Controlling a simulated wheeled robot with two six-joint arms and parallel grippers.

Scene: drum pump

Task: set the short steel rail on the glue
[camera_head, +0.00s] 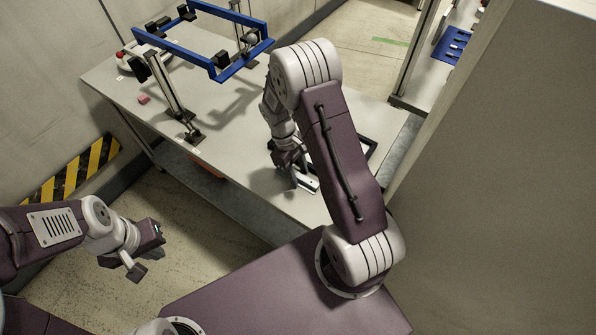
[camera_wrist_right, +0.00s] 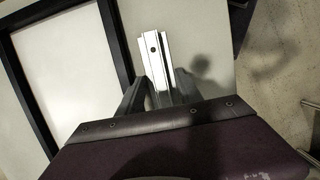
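The short steel rail (camera_wrist_right: 153,58) is a bright metal strip with a dark hole near its end, over the pale table top in the right wrist view. It also shows as a small pale piece in the head view (camera_head: 309,184). My right gripper (camera_wrist_right: 161,78) has a finger against each side of the rail and looks shut on it. In the head view the right gripper (camera_head: 298,180) is low at the table's near edge. I cannot tell whether the rail touches the table. I cannot make out any glue. My left gripper (camera_head: 148,254) is open and empty over the floor.
A black frame (camera_wrist_right: 116,35) lies just left of the rail in the wrist view and is partly behind my right arm in the head view (camera_head: 371,147). A blue frame (camera_head: 190,52) stands on posts on the table (camera_head: 235,150). A large panel closes off the right.

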